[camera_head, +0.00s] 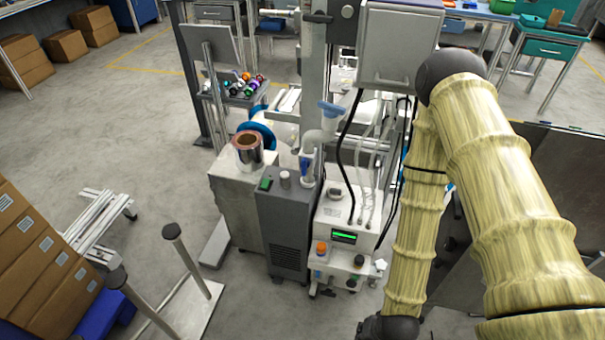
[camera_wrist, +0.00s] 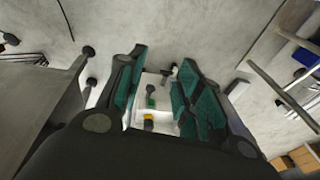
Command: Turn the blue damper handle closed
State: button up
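A small blue handle (camera_head: 304,166) shows on the white pipe (camera_head: 311,150) above the dark grey cabinet in the head view; I take it for the damper handle. It looks roughly upright, but its exact setting is too small to tell. I cannot make it out in the wrist view. My gripper (camera_wrist: 163,92) shows in the wrist view with its two teal-padded fingers spread and nothing held. A white machine panel with a yellow-orange knob (camera_wrist: 148,118) lies beyond the gap. In the head view my arm reaches down right of the machines, and the fingers do not show.
A white control box (camera_head: 345,222) with hoses and a dark grey cabinet (camera_head: 285,225) stand under the pipe. A blue funnel-like part (camera_head: 331,109) and a blue ring (camera_head: 262,135) are nearby. Stacked cartons (camera_head: 40,265) stand at left. Open floor lies in front.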

jog(key=w+a+f+m+t+y+b, duration=0.1)
jog(key=w+a+f+m+t+b, duration=0.1)
jog(key=w+a+m+t+b, duration=0.75)
jog(key=m+t+h+b, duration=0.6)
jog(key=m+b, duration=1.1)
jog(key=m, duration=0.9)
send_near(303, 167)
jog(key=x, duration=0.9)
jog(key=shift+w+d, duration=0.15)
jog(key=shift+w, duration=0.15)
jog(key=shift+c, duration=0.2)
grip_shut()
